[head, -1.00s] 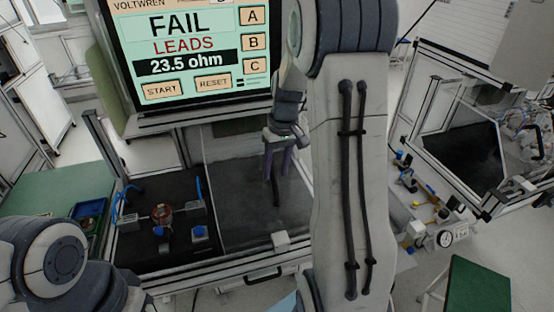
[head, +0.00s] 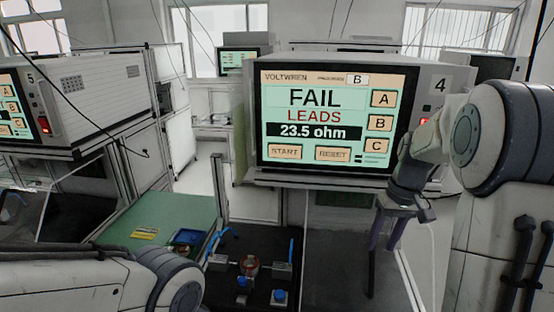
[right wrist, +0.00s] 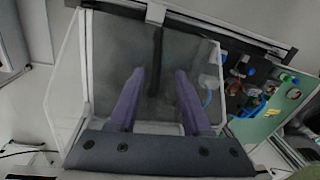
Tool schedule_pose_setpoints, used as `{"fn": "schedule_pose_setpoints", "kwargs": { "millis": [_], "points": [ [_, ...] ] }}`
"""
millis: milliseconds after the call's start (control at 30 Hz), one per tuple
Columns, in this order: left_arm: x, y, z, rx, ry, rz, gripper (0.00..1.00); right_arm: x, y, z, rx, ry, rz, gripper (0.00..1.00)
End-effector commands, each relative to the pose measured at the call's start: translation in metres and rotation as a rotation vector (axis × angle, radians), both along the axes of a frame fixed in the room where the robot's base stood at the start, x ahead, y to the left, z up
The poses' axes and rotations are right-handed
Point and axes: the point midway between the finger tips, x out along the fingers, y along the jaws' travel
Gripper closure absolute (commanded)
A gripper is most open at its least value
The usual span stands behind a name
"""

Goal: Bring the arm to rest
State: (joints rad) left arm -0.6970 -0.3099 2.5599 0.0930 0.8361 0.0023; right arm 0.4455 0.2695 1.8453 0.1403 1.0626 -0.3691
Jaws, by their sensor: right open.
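My right gripper (head: 386,228) hangs at the right in the head view, in front of the tester's lower right corner. Its two purple fingers point down, apart and empty. The tester screen (head: 335,117) reads FAIL, LEADS, 23.5 ohm. A copper-coloured stator (head: 250,266) sits in the fixture on the black plate (head: 248,243) below the screen.
Blue clamps (head: 280,297) stand at the front of the fixture. Another tester (head: 90,95) stands at the far left. The right wrist view shows a green board (right wrist: 290,98) at its right.

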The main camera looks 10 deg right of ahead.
Motion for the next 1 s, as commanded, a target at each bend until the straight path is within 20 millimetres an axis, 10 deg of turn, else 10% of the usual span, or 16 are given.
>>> {"fn": "schedule_pose_setpoints", "kwargs": {
  "millis": [267,500,733,1000],
  "points": [
    [0.000,0.000,-0.010,0.000,0.000,0.000,1.00,-0.032,0.137,-0.004,-0.023,-0.012,0.256,0.52],
    [0.000,0.000,-0.020,0.000,0.000,-0.001,1.00,-0.127,0.244,-0.021,-0.039,-0.038,0.551,0.52],
    [0.000,0.000,-0.025,0.000,0.000,-0.001,1.00,-0.201,0.274,-0.040,-0.042,-0.057,0.739,0.52],
    [0.000,0.000,-0.026,0.000,0.000,-0.001,1.00,-0.218,0.277,-0.045,-0.042,-0.061,0.781,0.52]
  ]
}}
